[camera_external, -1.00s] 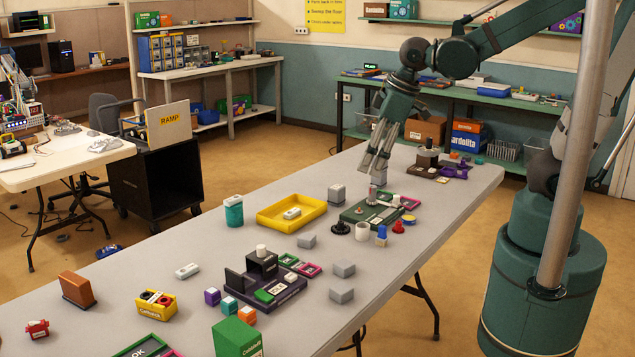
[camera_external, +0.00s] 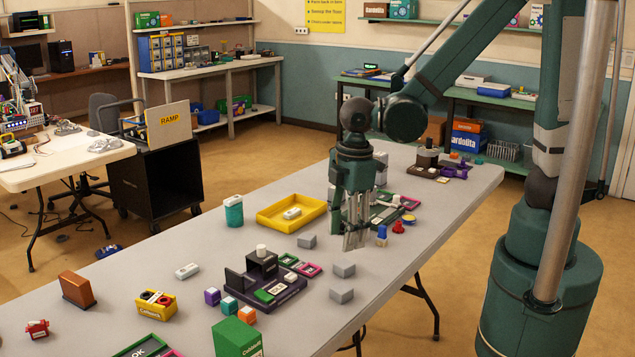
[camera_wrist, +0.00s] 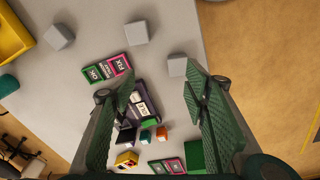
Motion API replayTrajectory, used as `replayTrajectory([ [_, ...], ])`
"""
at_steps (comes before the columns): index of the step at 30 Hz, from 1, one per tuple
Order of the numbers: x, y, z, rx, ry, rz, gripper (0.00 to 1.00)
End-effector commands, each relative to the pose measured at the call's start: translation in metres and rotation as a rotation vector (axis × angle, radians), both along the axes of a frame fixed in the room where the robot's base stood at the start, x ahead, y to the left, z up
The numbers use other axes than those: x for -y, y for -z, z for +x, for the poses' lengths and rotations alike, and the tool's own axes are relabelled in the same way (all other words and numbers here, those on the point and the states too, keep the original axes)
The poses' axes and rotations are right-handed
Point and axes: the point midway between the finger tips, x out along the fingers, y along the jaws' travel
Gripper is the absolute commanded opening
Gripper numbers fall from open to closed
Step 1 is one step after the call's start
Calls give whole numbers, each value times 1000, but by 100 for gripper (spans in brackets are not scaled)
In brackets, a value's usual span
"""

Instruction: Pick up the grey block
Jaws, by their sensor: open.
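Several small grey blocks lie on the grey table. One grey block (camera_external: 344,269) is just below and left of my gripper (camera_external: 355,243) in the external view; another grey block (camera_external: 341,295) lies nearer the camera. A third grey block (camera_external: 307,241) lies left, near the yellow tray. In the wrist view the three show as one block (camera_wrist: 136,33) beyond the fingertips, one (camera_wrist: 177,66) near the right finger, and one (camera_wrist: 59,36) at upper left. My gripper (camera_wrist: 162,84) is open, empty and pointing down above the table.
The yellow tray (camera_external: 262,219) holds a small pale item. A dark device (camera_external: 285,293) with coloured labels and small cubes stands left of the blocks. A green box (camera_external: 237,339) is at the front. Blue and red pieces (camera_external: 398,227) stand right of my gripper.

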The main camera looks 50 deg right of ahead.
Motion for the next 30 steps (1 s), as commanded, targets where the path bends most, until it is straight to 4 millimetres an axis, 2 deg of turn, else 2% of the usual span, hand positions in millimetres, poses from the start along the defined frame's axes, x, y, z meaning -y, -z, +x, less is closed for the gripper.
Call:
replayTrajectory([
  [3, -18, 21, -7, -24, -70, -19, 45],
  [10, -38, 46, -19, -55, -160, -45, 45],
  [30, -42, 58, -22, -64, -183, -52, 45],
])
